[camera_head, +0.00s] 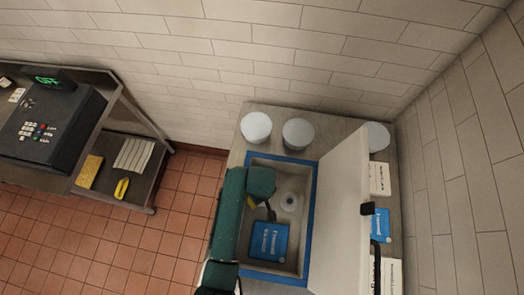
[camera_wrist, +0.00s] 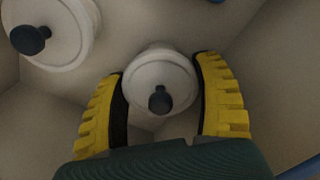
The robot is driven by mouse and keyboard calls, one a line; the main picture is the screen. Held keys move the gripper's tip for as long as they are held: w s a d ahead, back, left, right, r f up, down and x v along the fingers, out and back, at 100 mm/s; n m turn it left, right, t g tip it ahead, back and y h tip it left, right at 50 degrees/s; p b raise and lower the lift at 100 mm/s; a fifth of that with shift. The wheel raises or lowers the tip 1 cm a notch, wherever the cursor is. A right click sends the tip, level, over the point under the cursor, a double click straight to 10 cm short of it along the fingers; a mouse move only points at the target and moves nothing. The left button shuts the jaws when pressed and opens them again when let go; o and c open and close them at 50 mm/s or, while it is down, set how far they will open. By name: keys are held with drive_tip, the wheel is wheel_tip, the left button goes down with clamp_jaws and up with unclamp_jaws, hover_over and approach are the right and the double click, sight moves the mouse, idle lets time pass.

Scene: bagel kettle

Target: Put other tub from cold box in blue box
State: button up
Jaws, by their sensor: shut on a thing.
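The open box with a blue rim (camera_head: 313,205) stands on the counter, its pale lid (camera_head: 345,190) raised on the right. Inside it a white tub with a dark knob (camera_head: 289,202) stands right of my gripper (camera_head: 262,208). My gripper reaches down into the box. In the wrist view the yellow fingers of my gripper (camera_wrist: 161,75) are shut on a white round tub (camera_wrist: 160,75) with a dark knob. A second white tub (camera_wrist: 55,35) stands at the upper left, apart from the fingers. The held tub is hidden in the head view. I cannot pick out a separate blue box.
A blue labelled pack (camera_head: 268,240) lies inside the box. Pale round pails (camera_head: 298,133) stand behind it. White and blue labelled things (camera_head: 379,225) lie right of the lid. A shelf unit with a dark register (camera_head: 48,125) stands at left, with floor between.

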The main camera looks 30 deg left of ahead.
drive_tip(key=o, duration=1)
drive_tip(key=shift+f, duration=0.1)
drive_tip(key=shift+c, duration=0.2)
wheel_tip(320, 180, up, 12)
drive_tip(key=shift+r+p, duration=0.15)
drive_tip(key=shift+p, duration=0.2)
drive_tip(key=w+d+r+m+t+y, duration=0.1)
drive_tip(key=w+d+r+m+t, duration=0.25)
drive_tip(key=w+r+t, duration=0.55)
drive_tip(key=w+d+r+m+t+y, duration=0.15)
drive_tip(key=w+d+r+m, duration=0.35)
drive_tip(key=r, duration=0.9)
drive_tip(key=s+d+r+m+t+h, duration=0.1)
drive_tip(key=s+d+r+t, duration=0.1)
drive_tip(key=r, duration=0.7)
drive_tip(key=s+d+r+m+t+h, duration=0.1)
drive_tip(key=s+d+r+m+t, duration=0.1)
drive_tip(key=r, duration=0.7)
drive_tip(key=s+d+r+m+t+h, duration=0.1)
drive_tip(key=d+r+t, duration=0.4)
drive_tip(key=r, duration=0.5)
drive_tip(key=s+m+t, duration=0.1)
drive_tip(key=s+t, duration=0.1)
drive_tip(key=shift+s+d+t, duration=0.2)
drive_tip(key=shift+s+t, duration=0.05)
drive_tip(key=shift+t, duration=0.1)
